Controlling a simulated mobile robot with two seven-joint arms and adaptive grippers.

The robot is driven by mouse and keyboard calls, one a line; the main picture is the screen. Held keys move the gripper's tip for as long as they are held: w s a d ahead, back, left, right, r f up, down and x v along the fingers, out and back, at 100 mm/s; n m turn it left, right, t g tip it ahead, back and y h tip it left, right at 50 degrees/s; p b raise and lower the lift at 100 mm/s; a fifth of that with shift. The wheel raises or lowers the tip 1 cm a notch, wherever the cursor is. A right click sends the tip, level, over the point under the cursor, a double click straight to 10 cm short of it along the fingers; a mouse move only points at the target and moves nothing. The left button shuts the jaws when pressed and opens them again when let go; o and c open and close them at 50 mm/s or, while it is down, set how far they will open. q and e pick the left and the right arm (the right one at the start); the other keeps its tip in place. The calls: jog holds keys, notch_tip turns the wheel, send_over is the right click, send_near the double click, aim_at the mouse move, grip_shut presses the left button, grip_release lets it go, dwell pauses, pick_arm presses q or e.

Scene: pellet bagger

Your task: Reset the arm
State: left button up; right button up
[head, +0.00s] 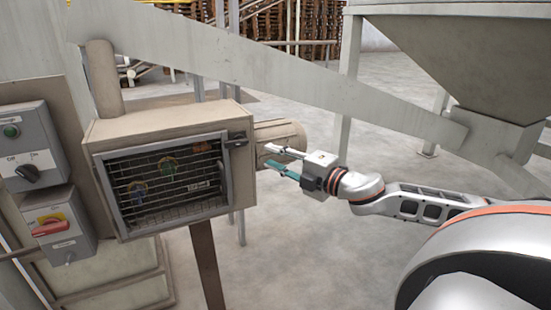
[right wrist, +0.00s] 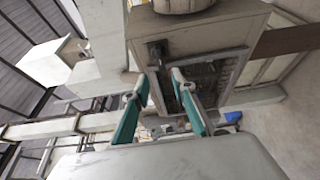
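My right arm comes in from the right in the head view. My right gripper (head: 277,160) is held in the air just right of the beige box with the wire-mesh front (head: 165,185), beside the round motor-like housing (head: 280,140). Its two fingers are apart, with nothing between them. In the right wrist view the teal-padded fingers of the right gripper (right wrist: 158,100) are spread, and the box (right wrist: 200,40) lies beyond them. I cannot tell whether the fingers touch anything, but a gap to the box shows in the head view. My left gripper is not in view.
Left of the mesh box are a grey switch box with a green button and black knob (head: 28,145) and one with a red handle (head: 57,226). A dark latch (head: 237,138) sits at the mesh door's edge. A sloping beam (head: 300,80) crosses behind. Concrete floor (head: 320,250) is clear.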

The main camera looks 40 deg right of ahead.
dwell(0.6)
jog(key=s+f+m+g+h, duration=0.1)
jog(key=s+f+m, duration=0.2)
jog(key=f, duration=0.6)
jog(key=s+f+m+g+h, duration=0.1)
jog(key=s+f+m+g, duration=0.15)
jog(key=f, duration=0.75)
jog(key=s+f+m+h, duration=0.1)
jog(key=s+f+m, duration=0.25)
jog(key=f, duration=0.55)
jog(key=s+a+f+m+g, duration=0.1)
jog(key=s+a+f+m, duration=0.1)
jog(key=s+a+f, duration=0.2)
jog(key=s+a+f+m+g+y, duration=0.1)
jog(key=s+a+f+m, duration=0.1)
jog(key=s+a+f, duration=0.3)
jog(key=s+a+f+m+g+y, duration=0.1)
jog(key=s+a+f+m+g, duration=0.1)
jog(key=a+f, duration=0.8)
jog(key=s+a+m, duration=0.1)
jog(key=s+a, duration=0.1)
jog(key=a, duration=0.1)
jog(key=shift+s+a+f, duration=0.25)
jog(key=shift+a, duration=0.05)
